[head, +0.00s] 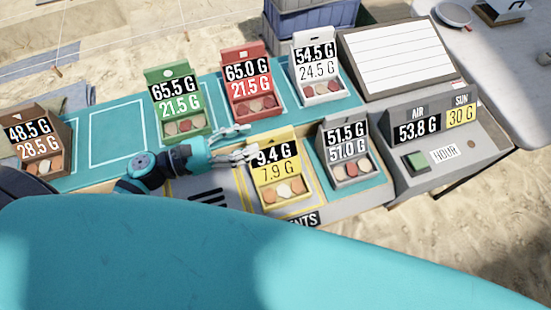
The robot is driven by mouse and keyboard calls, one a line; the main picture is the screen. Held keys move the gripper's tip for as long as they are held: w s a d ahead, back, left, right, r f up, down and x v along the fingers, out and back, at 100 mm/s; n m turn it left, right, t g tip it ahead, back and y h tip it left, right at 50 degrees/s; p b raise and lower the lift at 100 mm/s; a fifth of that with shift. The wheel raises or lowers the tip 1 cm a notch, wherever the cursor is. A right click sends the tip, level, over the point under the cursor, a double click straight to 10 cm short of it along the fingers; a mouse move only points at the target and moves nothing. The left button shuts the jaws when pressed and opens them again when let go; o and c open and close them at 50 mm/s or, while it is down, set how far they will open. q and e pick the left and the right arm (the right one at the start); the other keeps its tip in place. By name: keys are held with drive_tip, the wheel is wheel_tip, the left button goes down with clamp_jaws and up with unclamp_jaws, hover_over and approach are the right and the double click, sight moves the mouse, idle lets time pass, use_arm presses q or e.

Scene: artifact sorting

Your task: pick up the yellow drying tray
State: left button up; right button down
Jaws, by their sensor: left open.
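The yellow drying tray (262,196) stands on the front part of the bench, right of centre. Its upright back panel reads 9.4 G over 7.9 G, and a few round pieces lie in its front. My left gripper (249,141) reaches in from the left at the tray's upper left edge. Its fingers are spread, one above the other, with nothing seen between them. The lower finger overlaps the tray's top left corner in the picture; I cannot tell if it touches. My right gripper is not in view.
Green (200,131), red (274,113) and white (341,95) trays stand behind. A grey tray (371,176) is close on the right, a brown tray (62,135) far left. A console (471,128) with a green button and a lined board (400,52) are at right.

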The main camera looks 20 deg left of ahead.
sight(270, 134)
use_arm(q)
drive_tip(key=shift+w+d+r, duration=0.1)
drive_tip(key=shift+w+d, duration=0.2)
drive_tip(key=shift+d, duration=0.15)
drive_tip(key=p+x, duration=0.2)
drive_tip(key=x, duration=0.2)
drive_tip(key=shift+w+d+p, duration=0.15)
drive_tip(key=shift+d+p, duration=0.05)
drive_tip(key=shift+p, duration=0.1)
drive_tip(key=shift+w+d, duration=0.15)
drive_tip(key=shift+d, duration=0.1)
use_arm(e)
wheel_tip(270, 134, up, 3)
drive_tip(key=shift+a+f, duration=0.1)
use_arm(q)
drive_tip(key=shift+c, duration=0.4)
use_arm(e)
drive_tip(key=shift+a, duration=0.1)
use_arm(q)
drive_tip(key=shift+c, duration=1.1)
clamp_jaws()
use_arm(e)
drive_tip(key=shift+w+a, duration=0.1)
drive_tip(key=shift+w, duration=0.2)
